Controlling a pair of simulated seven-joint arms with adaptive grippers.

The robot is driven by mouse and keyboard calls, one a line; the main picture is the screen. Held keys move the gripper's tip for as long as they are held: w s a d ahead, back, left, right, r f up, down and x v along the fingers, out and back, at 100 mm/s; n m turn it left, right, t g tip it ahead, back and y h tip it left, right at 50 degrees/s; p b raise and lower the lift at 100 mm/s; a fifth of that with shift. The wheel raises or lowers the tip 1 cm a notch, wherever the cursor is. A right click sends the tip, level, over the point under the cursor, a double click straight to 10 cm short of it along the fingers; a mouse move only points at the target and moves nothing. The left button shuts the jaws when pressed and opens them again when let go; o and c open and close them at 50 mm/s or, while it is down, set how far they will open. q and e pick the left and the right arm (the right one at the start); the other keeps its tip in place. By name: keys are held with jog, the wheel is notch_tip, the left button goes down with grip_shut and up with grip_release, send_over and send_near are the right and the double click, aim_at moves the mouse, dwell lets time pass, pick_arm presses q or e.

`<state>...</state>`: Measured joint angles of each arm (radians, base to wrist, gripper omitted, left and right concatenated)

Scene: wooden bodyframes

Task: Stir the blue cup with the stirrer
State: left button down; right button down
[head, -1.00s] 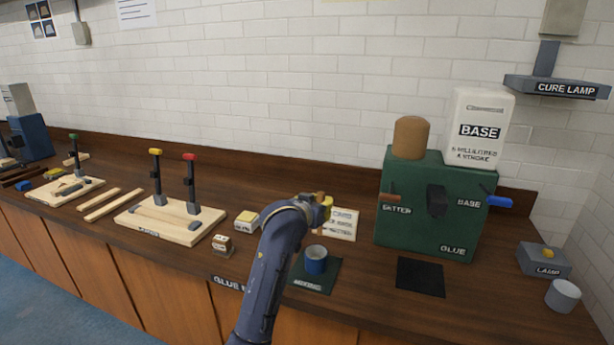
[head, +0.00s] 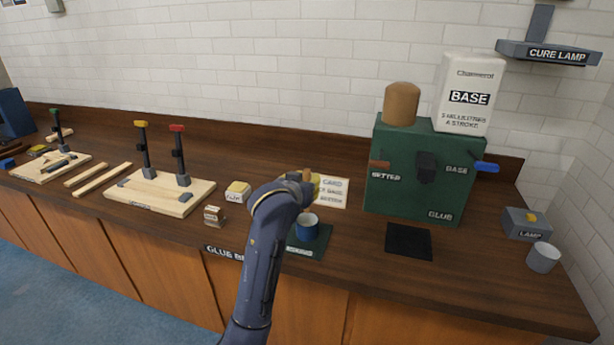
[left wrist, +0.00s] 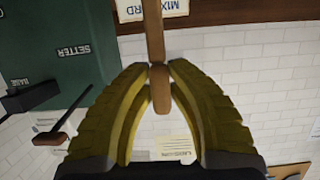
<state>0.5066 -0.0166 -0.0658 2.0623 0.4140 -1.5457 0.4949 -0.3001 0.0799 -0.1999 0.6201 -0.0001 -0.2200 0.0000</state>
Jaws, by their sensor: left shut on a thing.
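The blue cup (head: 307,230) stands upright on the dark mixing mat (head: 318,245) at the counter's front. My left gripper (head: 313,187) is above and just behind the cup in the picture. Its yellow fingers are shut on the stirrer, a brown wooden stick whose top (head: 307,175) shows above the fingers. In the left wrist view the stirrer (left wrist: 153,30) runs between the fingertips (left wrist: 157,72) and out of the top edge. The stirrer's far end is hidden, so I cannot tell whether it reaches into the cup. My right gripper is not in view.
A green glue dispenser (head: 415,195) with a white BASE box (head: 468,92) stands to the right. A card (head: 333,193) lies behind the gripper. A black mat (head: 408,241), lamp box (head: 525,224) and pale cup (head: 543,257) are right. Wooden clamp boards (head: 160,195) are left.

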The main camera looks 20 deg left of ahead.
pick_arm(q)
jog(key=shift+f, duration=3.65)
jog(key=shift+f, duration=0.1)
jog(key=shift+a, duration=0.2)
